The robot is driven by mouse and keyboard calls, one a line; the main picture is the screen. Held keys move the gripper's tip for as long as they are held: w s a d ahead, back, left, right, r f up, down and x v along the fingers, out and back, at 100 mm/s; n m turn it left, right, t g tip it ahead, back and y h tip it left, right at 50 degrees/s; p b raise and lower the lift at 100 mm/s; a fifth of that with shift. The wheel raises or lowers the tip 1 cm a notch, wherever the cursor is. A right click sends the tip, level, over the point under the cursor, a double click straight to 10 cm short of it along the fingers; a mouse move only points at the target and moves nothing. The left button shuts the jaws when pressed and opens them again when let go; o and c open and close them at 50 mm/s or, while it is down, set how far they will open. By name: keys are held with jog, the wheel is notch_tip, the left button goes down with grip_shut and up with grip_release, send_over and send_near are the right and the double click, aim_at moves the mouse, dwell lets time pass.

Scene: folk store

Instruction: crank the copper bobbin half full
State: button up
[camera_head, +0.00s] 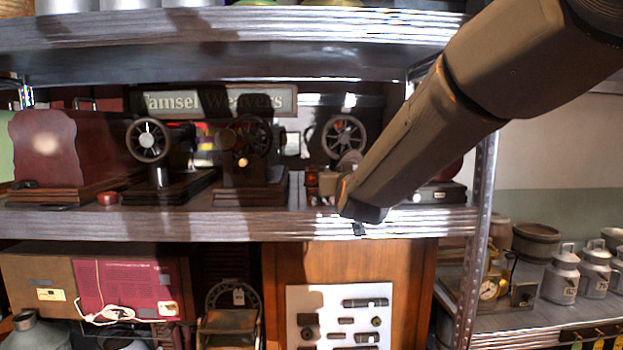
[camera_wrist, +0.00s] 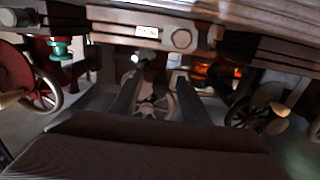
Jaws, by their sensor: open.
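Three machines with spoked wheels stand in a row on the middle shelf in the head view: a left one (camera_head: 148,140), a middle one (camera_head: 250,135) with a pale knob (camera_head: 243,162), and a right one (camera_head: 343,135) partly behind my arm. My gripper (camera_wrist: 155,82) is open, its fingers apart with nothing clearly between them. In the wrist view a spoked wheel (camera_wrist: 152,106) shows beyond the fingers, and another wheel (camera_wrist: 243,112) with a wooden handle (camera_wrist: 278,109) is to the right. A bright orange part (camera_wrist: 215,72) shows behind; I cannot tell whether it is the copper bobbin.
A red wheel (camera_wrist: 22,75) with a handle is at the left of the wrist view. A dark red box (camera_head: 42,145) stands at the shelf's left end. The upper shelf (camera_head: 230,30) is overhead, and a metal post (camera_head: 481,190) stands right of my arm.

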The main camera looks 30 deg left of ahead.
jog(key=v, duration=0.9)
jog(key=shift+p, duration=0.35)
dwell(0.4)
dwell(0.4)
jog(key=d+f+m+g+h, duration=0.2)
jog(key=d+f+g+h, duration=0.4)
jog(key=d+f, duration=1.6)
jog(key=s+d+f+m+g+h, duration=0.1)
jog(key=s+d+f+g, duration=0.3)
jog(key=s+d, duration=0.8)
jog(key=s+d+f+m+g+h, duration=0.2)
jog(key=s+d+f, duration=0.4)
jog(key=s+d, duration=0.5)
jog(key=d+m+g, duration=0.1)
jog(key=d+g, duration=0.1)
jog(key=shift+s+g+h, duration=0.3)
jog(key=shift+s+g, duration=0.1)
jog(key=shift+f, duration=0.1)
